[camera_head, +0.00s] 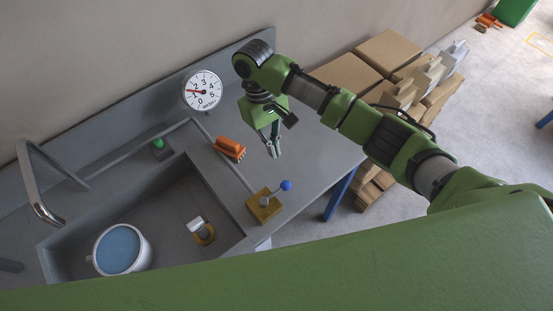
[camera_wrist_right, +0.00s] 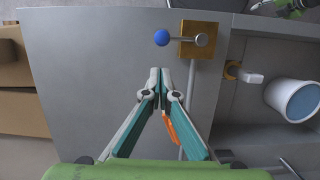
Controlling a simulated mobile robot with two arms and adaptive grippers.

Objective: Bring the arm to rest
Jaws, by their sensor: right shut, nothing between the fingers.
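My right arm (camera_head: 385,135), green and black, reaches in from the right over the grey bench. Its gripper (camera_head: 275,153) points down above the bench top, right of an orange brush-like object (camera_head: 230,148). In the right wrist view the gripper's fingertips (camera_wrist_right: 160,73) meet, with nothing between them. A brass block with a blue-knobbed lever (camera_head: 265,205) stands in front of the gripper, apart from it. The lever's blue ball (camera_wrist_right: 162,38) also shows beyond the fingertips in the right wrist view. My left gripper is not in view.
A sunken basin holds a white pot of blue liquid (camera_head: 119,249) and a small brass valve with a white handle (camera_head: 202,232). A round dial (camera_head: 203,90) and a bent metal spout (camera_head: 35,185) rise from the bench. Cardboard boxes (camera_head: 388,52) stand beyond its right end.

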